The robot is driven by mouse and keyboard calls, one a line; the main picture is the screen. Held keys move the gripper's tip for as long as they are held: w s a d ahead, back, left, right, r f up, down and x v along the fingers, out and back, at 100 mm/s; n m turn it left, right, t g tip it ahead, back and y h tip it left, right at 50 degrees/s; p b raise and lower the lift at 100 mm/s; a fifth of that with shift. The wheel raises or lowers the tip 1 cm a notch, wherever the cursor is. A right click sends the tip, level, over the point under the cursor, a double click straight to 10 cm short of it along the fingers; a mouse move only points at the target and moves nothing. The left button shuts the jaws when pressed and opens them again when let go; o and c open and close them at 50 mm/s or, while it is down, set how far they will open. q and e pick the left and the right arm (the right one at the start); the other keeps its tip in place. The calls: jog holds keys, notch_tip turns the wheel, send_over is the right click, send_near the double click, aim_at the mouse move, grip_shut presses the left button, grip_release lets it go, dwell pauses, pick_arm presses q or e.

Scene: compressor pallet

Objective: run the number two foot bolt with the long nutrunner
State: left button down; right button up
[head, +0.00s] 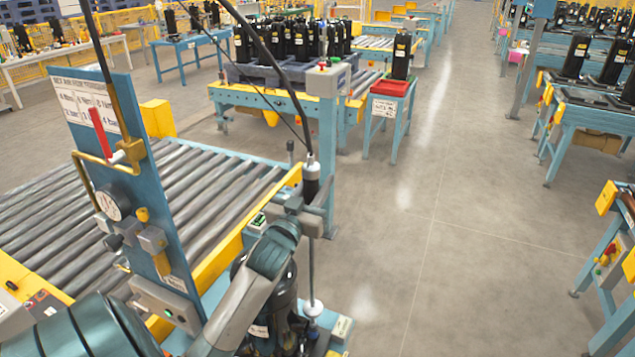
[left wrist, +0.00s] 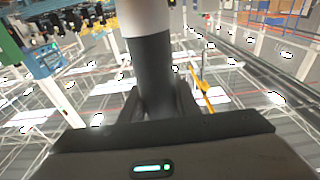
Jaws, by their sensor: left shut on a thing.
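My left gripper (head: 306,205) is shut on the long nutrunner (head: 312,172), around its dark body. The tool hangs upright from a cable, and its thin shaft runs down to a white round collar near the foot of a black compressor (head: 286,312). In the left wrist view the two fingers (left wrist: 158,104) close on the nutrunner's dark grip (left wrist: 153,62), below its white upper part. My forearm covers part of the compressor. The number two foot bolt cannot be made out, and I cannot tell whether the tool's tip touches it. My right gripper is out of view.
A blue post (head: 150,215) with a gauge, valve and red handle stands at left, beside a roller conveyor (head: 170,195) with yellow rails. A blue station with black compressors (head: 290,42) and a red tray (head: 391,88) stand behind. The floor (head: 450,230) at right is clear.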

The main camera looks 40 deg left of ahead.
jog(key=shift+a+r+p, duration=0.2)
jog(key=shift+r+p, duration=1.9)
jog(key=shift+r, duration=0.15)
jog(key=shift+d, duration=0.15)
